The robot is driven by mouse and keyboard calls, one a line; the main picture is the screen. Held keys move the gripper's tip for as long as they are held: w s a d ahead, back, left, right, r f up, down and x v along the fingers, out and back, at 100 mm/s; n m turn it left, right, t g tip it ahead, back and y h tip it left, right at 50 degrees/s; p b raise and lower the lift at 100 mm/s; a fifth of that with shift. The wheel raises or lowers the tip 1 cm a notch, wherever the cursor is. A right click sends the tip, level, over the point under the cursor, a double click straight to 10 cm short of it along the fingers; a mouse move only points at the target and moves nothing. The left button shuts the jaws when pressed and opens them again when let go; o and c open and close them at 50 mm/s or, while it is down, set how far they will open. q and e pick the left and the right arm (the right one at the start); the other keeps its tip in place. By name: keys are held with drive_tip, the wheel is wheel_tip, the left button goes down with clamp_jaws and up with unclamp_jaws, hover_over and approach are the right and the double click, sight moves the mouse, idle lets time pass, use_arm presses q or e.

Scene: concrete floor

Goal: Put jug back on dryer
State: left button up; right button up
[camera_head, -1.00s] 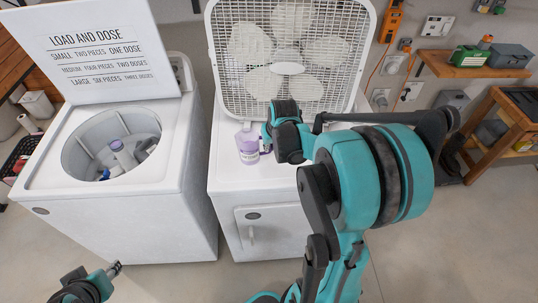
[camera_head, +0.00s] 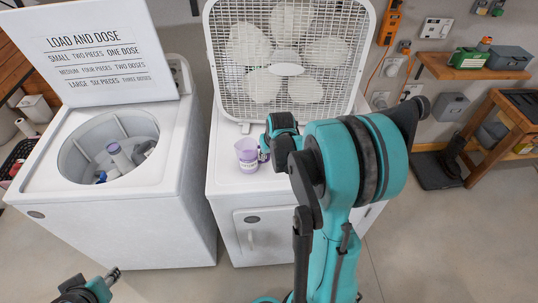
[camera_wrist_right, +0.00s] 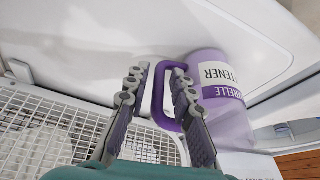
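The jug (camera_head: 247,154) is translucent purple with a white label. It looks upright on the white top of the dryer (camera_head: 225,180), in front of the fan. My right gripper (camera_head: 264,150) is at its handle side, partly hidden by my arm. In the right wrist view the jug (camera_wrist_right: 222,95) appears with its label upside down. Its purple handle (camera_wrist_right: 158,97) lies between the spread fingers of my right gripper (camera_wrist_right: 157,85), with a gap beside the left finger. My left gripper (camera_head: 112,274) is low at the left, away from both machines; its finger opening is unclear.
A large white box fan (camera_head: 285,110) stands at the back of the dryer. The open washer (camera_head: 85,190) to the left holds items in its tub, including a purple-topped one. A shelf (camera_head: 465,68) and wooden stand (camera_head: 505,125) are at the right. The front floor is clear.

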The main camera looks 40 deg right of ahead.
drive_tip(key=shift+r, duration=0.2)
drive_tip(key=shift+r+p, duration=0.3)
drive_tip(key=p+v, duration=0.3)
drive_tip(key=v, duration=0.8)
drive_tip(key=s+a+r+n+t, duration=0.1)
drive_tip(key=s+a, duration=0.2)
drive_tip(key=a, duration=0.3)
drive_tip(key=s+a+r+n+t+y, duration=0.1)
drive_tip(key=s+a, duration=0.3)
drive_tip(key=a, duration=0.3)
drive_tip(key=s+a+r+n, duration=0.1)
drive_tip(key=s+a+n, duration=0.1)
drive_tip(key=a, duration=0.5)
drive_tip(key=shift+s+r+t, duration=0.2)
drive_tip(key=shift+s+t, duration=0.2)
drive_tip(key=shift+s, duration=0.35)
drive_tip(key=shift+f, duration=0.1)
wheel_tip(320, 180, down, 8)
drive_tip(key=b, duration=0.8)
